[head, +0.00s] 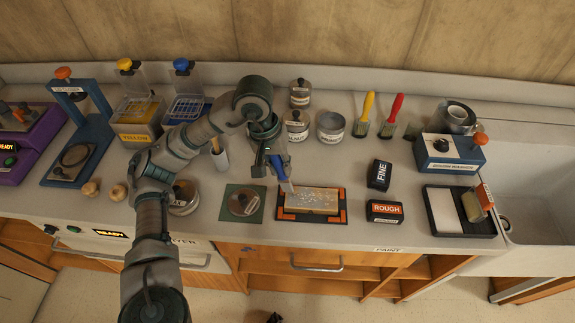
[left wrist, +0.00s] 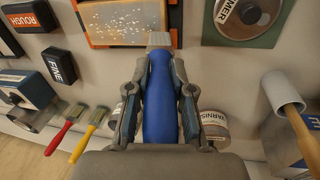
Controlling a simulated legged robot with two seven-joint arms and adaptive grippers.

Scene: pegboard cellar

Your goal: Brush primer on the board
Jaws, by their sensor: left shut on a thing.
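My left gripper (head: 272,160) is shut on the blue handle of a brush (head: 280,168). The handle also fills the middle of the left wrist view (left wrist: 160,105), with its grey ferrule towards the board. The brush slants down to the left edge of the board (head: 318,200); whether its bristles touch is unclear. The board is pale wood with white specks, lying in a black tray with orange corners (head: 341,217). A round lid (head: 243,202), whose label ends in "IMER" in the left wrist view (left wrist: 247,10), lies on a green mat (head: 227,214).
FINE (head: 379,175) and ROUGH (head: 385,211) blocks stand right of the tray. Behind are an open can (head: 331,127), a VARNISH can (left wrist: 213,125), a yellow brush (head: 366,112) and a red brush (head: 393,112). A holder with a wooden handle (head: 219,155) stands left of my gripper.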

